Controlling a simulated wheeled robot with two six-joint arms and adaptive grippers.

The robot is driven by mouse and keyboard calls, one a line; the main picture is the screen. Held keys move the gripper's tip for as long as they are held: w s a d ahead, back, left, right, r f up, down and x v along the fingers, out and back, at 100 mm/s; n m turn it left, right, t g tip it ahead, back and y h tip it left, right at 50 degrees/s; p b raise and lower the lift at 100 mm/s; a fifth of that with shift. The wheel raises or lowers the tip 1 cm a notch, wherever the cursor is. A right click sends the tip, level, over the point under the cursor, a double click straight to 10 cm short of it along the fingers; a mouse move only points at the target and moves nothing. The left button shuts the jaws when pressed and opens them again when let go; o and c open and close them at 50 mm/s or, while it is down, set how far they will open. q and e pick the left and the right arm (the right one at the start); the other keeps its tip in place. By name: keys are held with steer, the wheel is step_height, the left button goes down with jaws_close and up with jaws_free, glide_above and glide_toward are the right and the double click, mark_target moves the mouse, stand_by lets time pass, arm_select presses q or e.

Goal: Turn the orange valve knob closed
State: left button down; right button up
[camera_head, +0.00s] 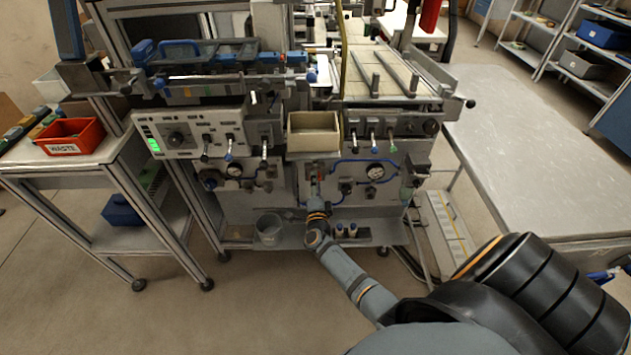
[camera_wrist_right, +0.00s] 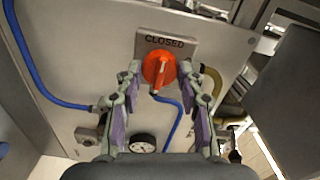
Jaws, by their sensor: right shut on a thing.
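The orange valve knob (camera_wrist_right: 159,68) sits on the machine's front panel, in front of a plate marked CLOSED (camera_wrist_right: 166,42). Its raised grip runs nearly up and down in the right wrist view, leaning slightly. My right gripper (camera_wrist_right: 160,76) has one finger on each side of the knob and is shut on it. In the head view my right gripper (camera_head: 317,192) reaches the lower front of the machine and mostly hides the knob. My left gripper is not in view.
Blue hoses (camera_wrist_right: 32,72) run across the panel, and a round gauge (camera_wrist_right: 142,143) sits near the fingers. A beige bin (camera_head: 313,133) juts out above my right gripper. A bucket (camera_head: 269,229) stands below on a shelf. A red WASTE bin (camera_head: 72,137) is at left.

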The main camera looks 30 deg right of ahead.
steer(key=shift+n, duration=0.3)
steer(key=o, duration=1.2)
steer(key=v, duration=1.2)
steer(key=shift+f, duration=0.1)
